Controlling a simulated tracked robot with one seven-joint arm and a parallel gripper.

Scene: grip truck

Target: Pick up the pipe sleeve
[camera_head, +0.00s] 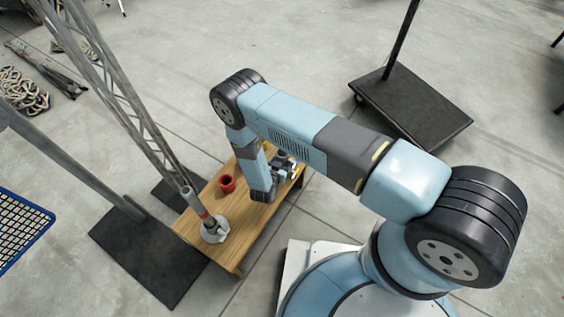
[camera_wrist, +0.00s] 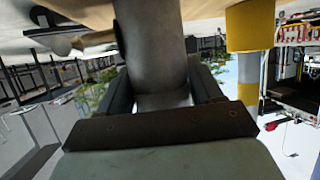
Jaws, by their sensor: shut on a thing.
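A dark grey, smooth, tube-shaped thing, seemingly the pipe sleeve (camera_wrist: 153,38), fills the upper middle of the wrist view. My gripper (camera_wrist: 162,88) has one dark finger on each side of it and is shut on it. The sleeve's far end runs out of the top of that view. In the head view my gripper (camera_head: 286,166) is low over the far right end of the wooden table (camera_head: 251,229). The sleeve cannot be made out clearly there, and I cannot tell whether it still touches the table.
A red cup (camera_head: 227,184) stands mid-table, left of my forearm. A grey-white round base with a rod (camera_head: 214,230) stands at the table's near left end. A yellow thing (camera_wrist: 250,25) is close beside the sleeve. Lattice masts and dark base plates (camera_head: 150,255) stand left.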

